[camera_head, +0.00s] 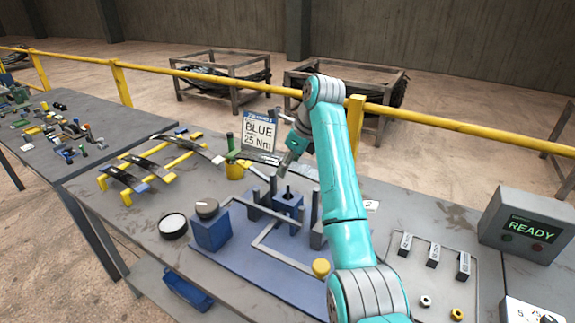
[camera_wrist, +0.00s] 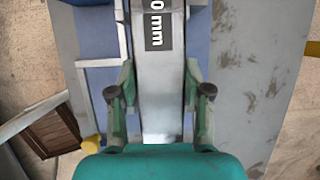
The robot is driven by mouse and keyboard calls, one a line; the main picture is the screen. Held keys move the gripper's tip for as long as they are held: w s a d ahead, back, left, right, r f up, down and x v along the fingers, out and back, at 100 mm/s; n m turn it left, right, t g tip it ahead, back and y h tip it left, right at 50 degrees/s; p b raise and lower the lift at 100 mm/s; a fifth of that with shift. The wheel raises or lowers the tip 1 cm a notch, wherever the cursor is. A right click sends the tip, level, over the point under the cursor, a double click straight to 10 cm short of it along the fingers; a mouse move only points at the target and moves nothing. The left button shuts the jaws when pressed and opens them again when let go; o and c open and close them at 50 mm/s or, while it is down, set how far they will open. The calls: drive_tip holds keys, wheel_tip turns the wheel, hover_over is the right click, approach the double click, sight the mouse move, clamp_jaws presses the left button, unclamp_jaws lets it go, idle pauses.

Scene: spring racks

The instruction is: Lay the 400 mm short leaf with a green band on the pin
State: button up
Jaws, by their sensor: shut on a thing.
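My gripper (camera_head: 292,158) is shut on a flat grey steel leaf, above the blue fixture plate (camera_head: 232,255). In the wrist view the leaf (camera_wrist: 162,85) runs lengthwise between my fingers (camera_wrist: 160,100). Its dark label ends in "0 mm"; the first digits are cut off. No green band shows on the part seen there. In the head view the arm and gripper hide much of the leaf. A dark upright pin (camera_head: 288,191) stands on a blue block (camera_head: 287,206) among grey posts, below my gripper. The leaf appears above it, apart from it.
Other leaves lie on a yellow rack (camera_head: 127,198) at left. A blue box with a grey knob (camera_head: 207,208), a round dial (camera_head: 173,226) and a yellow cup (camera_head: 234,171) stand nearby. A "BLUE 25 Nm" sign (camera_head: 259,133) stands behind. A READY box (camera_head: 530,228) is at right.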

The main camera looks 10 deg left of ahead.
sight(288, 190)
drive_tip(key=shift+f, duration=2.45)
drive_tip(key=shift+f, duration=1.7)
idle(0.4)
drive_tip(key=o, duration=1.3)
drive_tip(key=shift+s, duration=0.1)
drive_tip(key=shift+o, duration=0.3)
drive_tip(key=shift+f, duration=0.1)
drive_tip(key=o, duration=0.4)
drive_tip(key=shift+f, duration=0.1)
